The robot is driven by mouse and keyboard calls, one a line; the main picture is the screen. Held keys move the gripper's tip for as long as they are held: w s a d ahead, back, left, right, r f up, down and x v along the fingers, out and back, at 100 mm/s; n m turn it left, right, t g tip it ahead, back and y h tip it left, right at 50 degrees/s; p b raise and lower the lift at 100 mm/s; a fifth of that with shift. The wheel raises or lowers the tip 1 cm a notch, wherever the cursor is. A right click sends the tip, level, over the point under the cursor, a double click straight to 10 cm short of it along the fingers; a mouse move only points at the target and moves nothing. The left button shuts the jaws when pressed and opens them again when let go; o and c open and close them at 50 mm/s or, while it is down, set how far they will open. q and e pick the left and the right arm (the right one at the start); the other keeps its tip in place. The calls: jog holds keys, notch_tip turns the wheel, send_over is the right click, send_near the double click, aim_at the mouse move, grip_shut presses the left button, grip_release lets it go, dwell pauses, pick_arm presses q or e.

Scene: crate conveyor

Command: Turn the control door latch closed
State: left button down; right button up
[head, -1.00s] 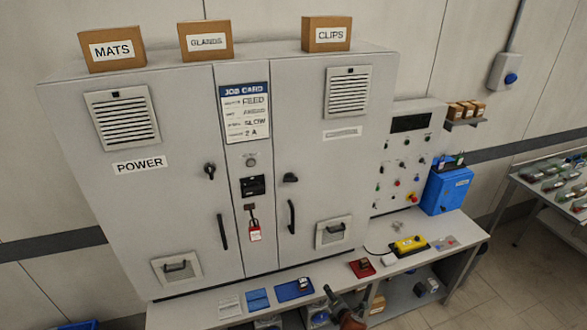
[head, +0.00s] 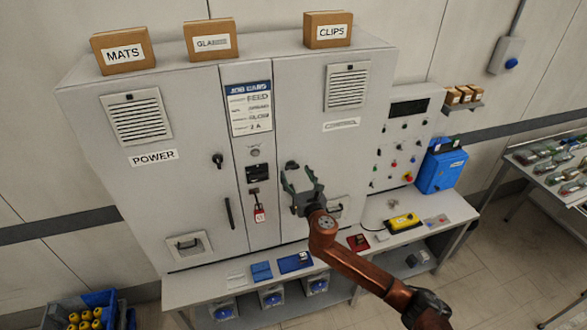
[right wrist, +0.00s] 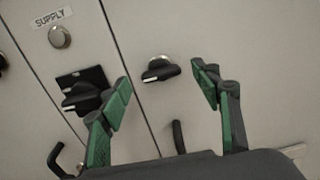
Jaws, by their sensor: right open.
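The control door (head: 345,160) is the right-hand door of the grey cabinet, under a label reading CONTROL. Its black latch (head: 292,165) is near the door's left edge; in the right wrist view the latch (right wrist: 160,71) lies near horizontal, slightly tilted. My right gripper (head: 300,178) is open and empty in front of this door, its fingers close to the latch. In the right wrist view the latch shows between and beyond the two green fingertips, apparently apart from them. The control door handle is mostly hidden behind my gripper in the head view. My left gripper is not in view.
The centre panel carries a black switch (right wrist: 83,92) left of my fingers and a red padlock (head: 259,213). The power door has its own latch (head: 217,160) and handle (head: 229,213). A shelf with a yellow pendant (head: 403,221) runs below.

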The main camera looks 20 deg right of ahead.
aim_at(293, 169)
jog(key=shift+w, duration=1.55)
jog(key=shift+a, duration=0.1)
jog(key=c, duration=1.2)
jog(key=shift+o, duration=0.2)
